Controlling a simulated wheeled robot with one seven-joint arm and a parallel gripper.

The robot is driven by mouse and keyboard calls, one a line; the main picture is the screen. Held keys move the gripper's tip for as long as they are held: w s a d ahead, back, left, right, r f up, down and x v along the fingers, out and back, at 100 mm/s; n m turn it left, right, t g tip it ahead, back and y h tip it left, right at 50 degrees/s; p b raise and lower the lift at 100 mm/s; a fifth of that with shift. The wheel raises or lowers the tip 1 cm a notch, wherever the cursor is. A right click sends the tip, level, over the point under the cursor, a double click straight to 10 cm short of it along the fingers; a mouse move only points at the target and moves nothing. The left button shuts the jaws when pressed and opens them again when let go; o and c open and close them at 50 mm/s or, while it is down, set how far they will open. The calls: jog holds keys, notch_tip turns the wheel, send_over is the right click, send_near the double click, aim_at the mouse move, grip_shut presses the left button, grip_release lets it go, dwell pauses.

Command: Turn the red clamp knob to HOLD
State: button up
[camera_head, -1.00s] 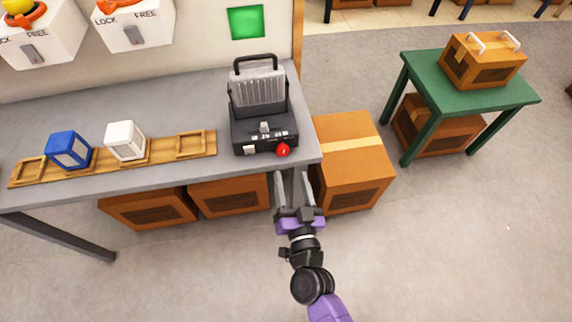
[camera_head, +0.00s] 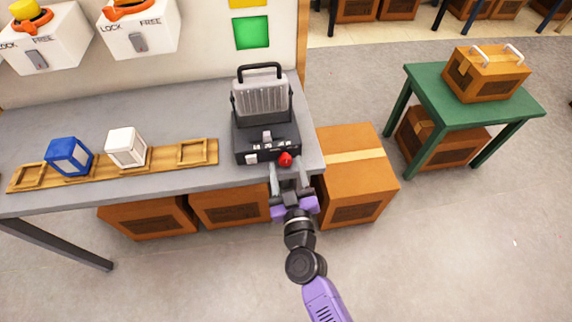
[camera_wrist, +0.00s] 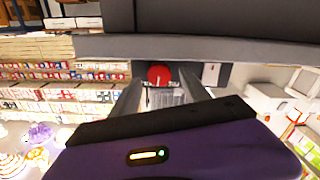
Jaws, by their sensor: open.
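The red clamp knob (camera_head: 285,159) sits on the front right of a dark clamp device (camera_head: 267,141) with a raised grey ribbed part and a handle. The device stands at the right end of the grey workbench. My gripper (camera_head: 288,176) is open just in front of the knob, with its fingertips close to either side of it. In the wrist view the knob (camera_wrist: 159,76) shows as a red disc between my two fingers (camera_wrist: 160,97). I cannot tell whether a finger touches it. Lettering below the knob is too small to read.
A wooden rack (camera_head: 110,166) on the bench holds a blue block (camera_head: 69,156) and a white block (camera_head: 126,148). Cardboard boxes (camera_head: 352,188) stand beside and under the bench. A green table (camera_head: 470,110) with a handled box stands at right. The floor in front is clear.

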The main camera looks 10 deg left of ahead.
jog(key=shift+w+a, duration=0.25)
jog(key=shift+w, duration=0.45)
grip_shut()
jog(key=shift+m, duration=0.3)
jog(key=m+p, duration=0.1)
jog(key=m, duration=0.2)
jog(key=shift+d, duration=0.15)
jog(key=shift+m, duration=1.8)
